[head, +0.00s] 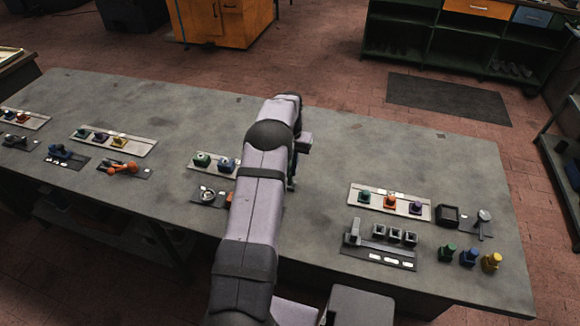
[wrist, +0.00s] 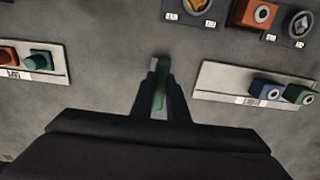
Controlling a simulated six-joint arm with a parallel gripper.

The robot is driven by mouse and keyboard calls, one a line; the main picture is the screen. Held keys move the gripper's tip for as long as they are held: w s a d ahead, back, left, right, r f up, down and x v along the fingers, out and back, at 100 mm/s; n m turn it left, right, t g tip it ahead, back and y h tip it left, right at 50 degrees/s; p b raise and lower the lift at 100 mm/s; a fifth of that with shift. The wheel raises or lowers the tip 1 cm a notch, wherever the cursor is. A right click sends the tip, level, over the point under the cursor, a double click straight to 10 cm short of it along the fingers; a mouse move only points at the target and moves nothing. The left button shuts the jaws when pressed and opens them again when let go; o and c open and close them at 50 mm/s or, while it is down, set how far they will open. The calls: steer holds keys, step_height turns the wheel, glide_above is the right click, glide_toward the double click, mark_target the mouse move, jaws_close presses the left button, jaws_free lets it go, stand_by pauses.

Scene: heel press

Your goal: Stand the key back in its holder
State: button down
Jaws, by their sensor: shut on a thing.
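My gripper (wrist: 161,92) is shut on a slim green piece, taken to be the key (wrist: 160,84), which stands up between the two dark fingers in the wrist view. Its lower part is hidden by the fingers and gripper body. In the head view my gripper (head: 291,184) is mostly behind my arm, and the key cannot be made out clearly. In the wrist view a dark fixture with pale labels and a metal part (wrist: 190,10) is at the top edge, apart from the key. I cannot tell whether it is the holder.
In the wrist view a pale tray (wrist: 225,76) with blue and green pieces lies right of my gripper. Another tray (wrist: 58,77) lies left. An orange block (wrist: 256,13) and a round dial (wrist: 302,24) are top right. Bare grey tabletop (head: 335,160) lies right of my arm.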

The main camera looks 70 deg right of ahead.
steer(key=shift+f, duration=0.2)
steer(key=c, duration=1.6)
jaws_free()
steer(key=shift+c, duration=0.2)
steer(key=shift+r+b, duration=1.45)
steer(key=shift+r, duration=2.2)
